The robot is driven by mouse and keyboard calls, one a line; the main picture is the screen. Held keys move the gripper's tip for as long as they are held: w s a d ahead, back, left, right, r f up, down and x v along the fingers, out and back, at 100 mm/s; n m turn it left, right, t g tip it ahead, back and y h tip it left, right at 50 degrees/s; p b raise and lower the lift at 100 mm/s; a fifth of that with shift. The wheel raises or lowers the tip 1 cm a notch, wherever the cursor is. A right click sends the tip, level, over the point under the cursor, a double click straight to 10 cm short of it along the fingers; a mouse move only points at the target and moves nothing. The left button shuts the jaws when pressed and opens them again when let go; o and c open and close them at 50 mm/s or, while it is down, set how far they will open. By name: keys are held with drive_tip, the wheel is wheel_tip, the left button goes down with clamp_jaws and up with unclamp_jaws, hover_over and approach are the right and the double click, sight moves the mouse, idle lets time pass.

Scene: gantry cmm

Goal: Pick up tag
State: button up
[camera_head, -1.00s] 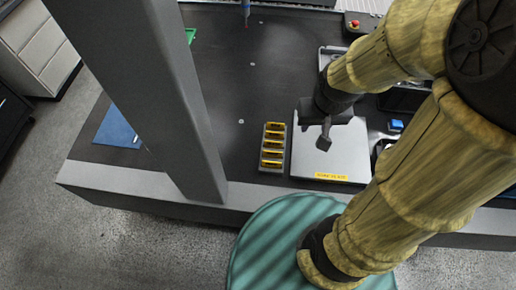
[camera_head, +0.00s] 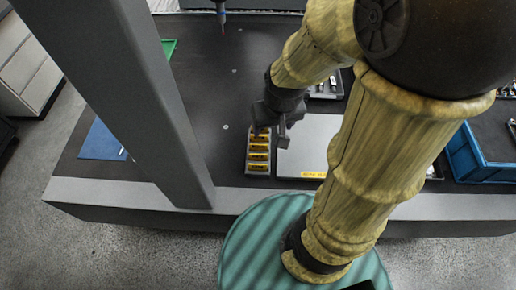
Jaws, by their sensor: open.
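Several yellow tags (camera_head: 259,157) lie in a row, one behind another, in a narrow grey holder (camera_head: 248,166) on the dark table. My gripper (camera_head: 269,136) is open and hangs over the far end of the holder. One finger is above the far tags and the other is to the right, over the edge of the grey plate. The gripper hides the holder's far end. I cannot tell how high the fingers are above the tags. Nothing shows between the fingers.
A pale grey plate (camera_head: 307,155) with a yellow label lies right of the holder. A large grey column (camera_head: 135,100) stands at left, near a blue mat (camera_head: 101,141). A probe (camera_head: 221,15) hangs at the back. A blue bin (camera_head: 466,155) is at right. The dark table (camera_head: 205,80) is clear behind the holder.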

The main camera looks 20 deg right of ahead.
drive_tip(key=o, duration=0.4)
drive_tip(key=shift+m+g, duration=0.7)
drive_tip(key=shift+m, duration=0.1)
drive_tip(key=w+f, duration=0.3)
drive_tip(key=w+f+b, duration=0.1)
drive_tip(key=w+f, duration=0.2)
drive_tip(key=shift+w, duration=0.4)
drive_tip(key=m+g+b, duration=0.1)
drive_tip(key=m+b, duration=0.1)
hover_over(259, 145)
wheel_tip(259, 145, down, 8)
drive_tip(key=shift+s, duration=0.3)
wheel_tip(259, 145, down, 12)
drive_tip(key=shift+f+p, duration=0.15)
drive_tip(key=shift+p, duration=0.5)
drive_tip(key=shift+w+f+p, duration=0.25)
drive_tip(key=shift+f+p, duration=0.1)
drive_tip(key=shift+f, duration=0.95)
drive_tip(key=shift+w+f+p, duration=0.2)
drive_tip(key=shift+f+p, duration=0.1)
drive_tip(key=shift+f, duration=1)
